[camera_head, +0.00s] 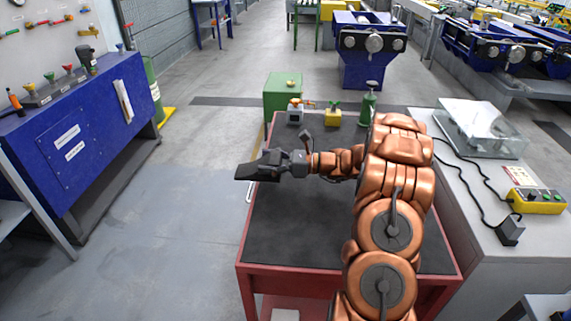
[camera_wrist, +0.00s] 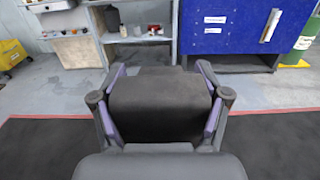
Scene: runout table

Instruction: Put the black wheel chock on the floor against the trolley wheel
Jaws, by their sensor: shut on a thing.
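My gripper (camera_head: 272,163) is shut on the black wheel chock (camera_head: 252,172). It holds the chock above the left edge of the red-framed table with the black top. In the wrist view the chock (camera_wrist: 160,100) fills the space between the two fingers, with one finger at each side. In the head view its tapered end points left, over the grey floor. I cannot make out a trolley wheel in either view. The red frame (camera_head: 248,254) may be the trolley, but its lower part is cut off or hidden.
A green box (camera_head: 284,92) is behind. A blue cabinet (camera_head: 75,135) stands left. The floor (camera_head: 165,240) between is clear.

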